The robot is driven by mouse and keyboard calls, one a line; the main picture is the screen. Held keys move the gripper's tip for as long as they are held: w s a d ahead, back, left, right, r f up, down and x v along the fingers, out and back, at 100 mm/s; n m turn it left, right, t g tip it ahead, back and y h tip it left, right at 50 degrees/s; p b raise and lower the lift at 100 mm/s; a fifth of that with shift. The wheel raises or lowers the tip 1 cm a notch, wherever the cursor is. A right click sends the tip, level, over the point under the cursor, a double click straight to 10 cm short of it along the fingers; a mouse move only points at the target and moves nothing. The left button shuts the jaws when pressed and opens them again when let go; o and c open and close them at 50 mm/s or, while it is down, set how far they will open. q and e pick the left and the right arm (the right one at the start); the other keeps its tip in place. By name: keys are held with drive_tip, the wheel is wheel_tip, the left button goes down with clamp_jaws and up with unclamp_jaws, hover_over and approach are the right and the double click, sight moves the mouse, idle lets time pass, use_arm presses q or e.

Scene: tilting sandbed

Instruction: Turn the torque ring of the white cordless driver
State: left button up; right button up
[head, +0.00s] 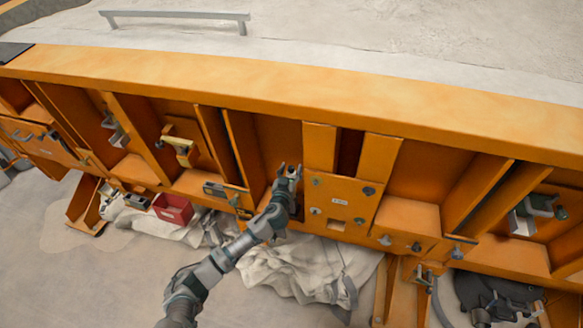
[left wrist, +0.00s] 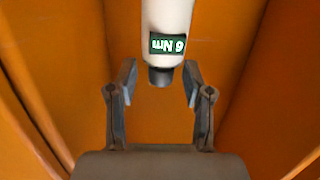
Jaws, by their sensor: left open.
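The white cordless driver (left wrist: 167,22) hangs down from the top of the left wrist view. A small display on it reads 6 Nm upside down, and a dark ring or nose (left wrist: 161,76) forms its lower end. My left gripper (left wrist: 160,84) is open, with one finger on each side of that dark end and gaps to both. In the head view my left gripper (head: 288,172) is inside an orange bay, and a small pale part of the driver (head: 293,170) shows at its fingertips. The driver's upper part is out of the wrist frame. My right gripper is not in view.
Orange walls (left wrist: 60,60) flank the gripper in the wrist view. In the head view an orange panel with knobs (head: 340,208) stands just right of it. A red bin (head: 172,209) and crumpled white cloth (head: 290,268) lie below. Pale sand (head: 400,40) lies beyond the orange rim.

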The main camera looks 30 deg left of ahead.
use_arm(q)
drive_tip(key=shift+w+a+f, duration=0.1)
drive_tip(key=shift+w+a, duration=0.3)
drive_tip(key=shift+w, duration=0.25)
drive_tip(key=shift+d, duration=0.15)
clamp_jaws()
